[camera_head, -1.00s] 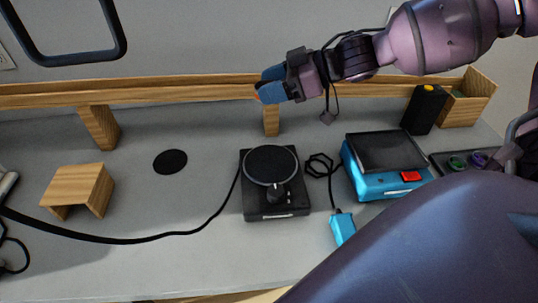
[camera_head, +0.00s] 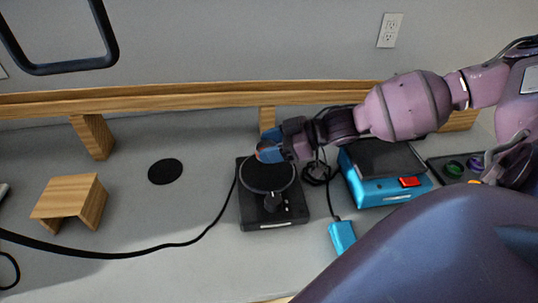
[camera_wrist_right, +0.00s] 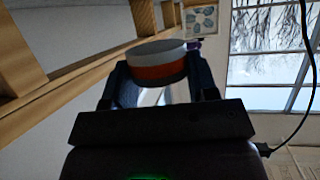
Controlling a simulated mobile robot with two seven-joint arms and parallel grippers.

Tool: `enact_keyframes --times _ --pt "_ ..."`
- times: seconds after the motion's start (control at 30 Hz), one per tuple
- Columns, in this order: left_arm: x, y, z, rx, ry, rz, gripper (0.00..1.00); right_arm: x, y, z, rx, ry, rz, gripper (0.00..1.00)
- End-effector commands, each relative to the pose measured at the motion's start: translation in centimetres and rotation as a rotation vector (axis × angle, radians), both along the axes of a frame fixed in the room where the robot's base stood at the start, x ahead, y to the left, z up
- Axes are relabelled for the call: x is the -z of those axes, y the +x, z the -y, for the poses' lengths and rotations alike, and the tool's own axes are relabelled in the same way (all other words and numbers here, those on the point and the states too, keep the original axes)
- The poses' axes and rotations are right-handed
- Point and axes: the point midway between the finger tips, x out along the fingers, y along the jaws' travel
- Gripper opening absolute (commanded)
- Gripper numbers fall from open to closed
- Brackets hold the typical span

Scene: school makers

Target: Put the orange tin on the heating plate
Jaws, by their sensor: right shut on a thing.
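The heating plate (camera_head: 272,212) is a black unit with a round dark top and a front knob, in the middle of the table in the head view. My right gripper (camera_head: 265,148) is over the back edge of its round top. It is shut on the orange tin (camera_wrist_right: 158,68), which shows in the right wrist view as a round tin with an orange band and a pale upper part between the fingers. In the head view only a small orange bit of the tin shows, the fingers hiding the rest. I cannot tell whether the tin touches the plate. My left gripper is not in view.
A blue device with a dark top and red button (camera_head: 382,190) stands right of the plate. A light blue block (camera_head: 342,237) lies on a cable in front. A wooden stand (camera_head: 72,198) and black disc (camera_head: 165,171) are at left. A wooden shelf (camera_head: 180,97) runs behind.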

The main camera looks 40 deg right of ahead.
Motion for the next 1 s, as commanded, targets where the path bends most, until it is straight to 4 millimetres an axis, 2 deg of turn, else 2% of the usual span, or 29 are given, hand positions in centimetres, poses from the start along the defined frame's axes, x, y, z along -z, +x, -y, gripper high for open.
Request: enact_keyframes --times 0.23,0.5,0.93,0.97,1.0 --pt "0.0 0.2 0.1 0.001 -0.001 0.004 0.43 1.5 0.0 0.0 0.0 0.0 0.0 0.3" --pt "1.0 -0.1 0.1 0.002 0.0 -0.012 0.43 5.0 0.0 0.0 0.0 0.002 -0.002 0.3" --pt "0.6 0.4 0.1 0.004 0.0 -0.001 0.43 5.4 0.0 0.0 0.0 0.0 0.001 0.3" --pt "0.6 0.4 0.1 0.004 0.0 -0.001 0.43 5.3 0.0 0.0 0.0 0.0 0.001 0.56" --pt "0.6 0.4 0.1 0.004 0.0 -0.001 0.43 5.3 0.0 0.0 0.0 0.0 0.001 0.63"
